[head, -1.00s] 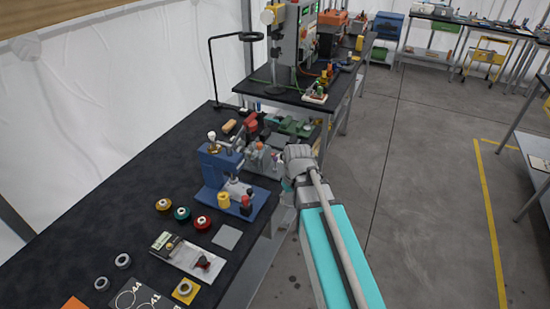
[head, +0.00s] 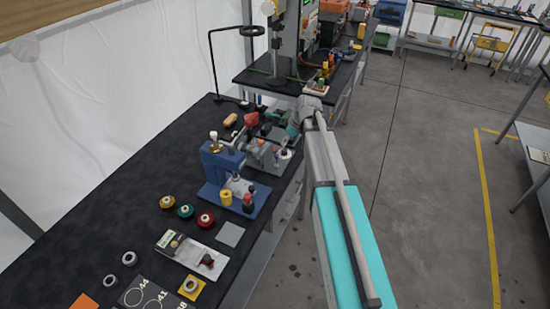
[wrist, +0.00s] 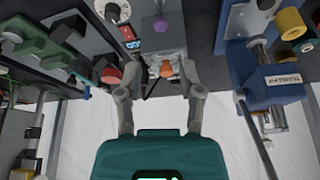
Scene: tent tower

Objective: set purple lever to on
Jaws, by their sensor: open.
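In the wrist view a purple round knob (wrist: 160,24), seemingly the purple lever's end, shows on a grey unit beyond my fingertips. Its shaft and on/off marking cannot be made out. My gripper (wrist: 161,68) is open, with an orange knob (wrist: 166,68) showing between its fingers; I cannot tell whether they touch it. In the head view my gripper (head: 297,124) is over the right edge of the dark bench, beside the small machines. The purple knob cannot be made out there.
A blue press (head: 222,175) stands nearer on the bench, at the right in the wrist view (wrist: 275,88). A green machine (wrist: 38,42) is at the left there. Open floor (head: 420,200) lies right.

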